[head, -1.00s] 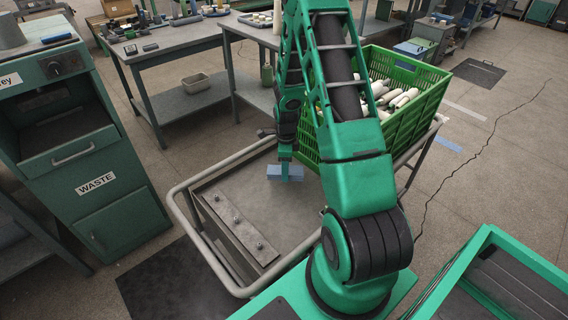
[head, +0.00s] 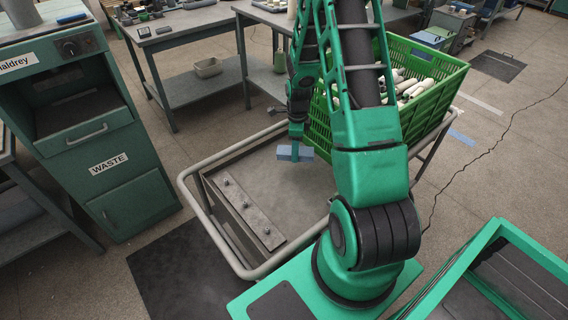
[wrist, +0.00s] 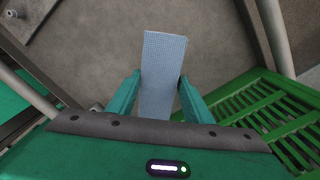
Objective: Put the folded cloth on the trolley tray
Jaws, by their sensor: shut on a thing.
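The folded cloth is a small light-blue block (head: 295,153), also seen long and checked in the wrist view (wrist: 163,70). My gripper (head: 296,150) is shut on it, with one finger on each side in the wrist view (wrist: 158,92). The cloth is over the grey trolley tray (head: 270,178), which has a pale tubular rail around it. I cannot tell for sure whether the cloth touches the tray.
A green crate (head: 435,112) of pale cones stands at the tray's right end, close to my arm. A metal strip with bolts (head: 242,210) lies along the tray's left side. A green waste cabinet (head: 105,165) stands at left. The tray's middle is bare.

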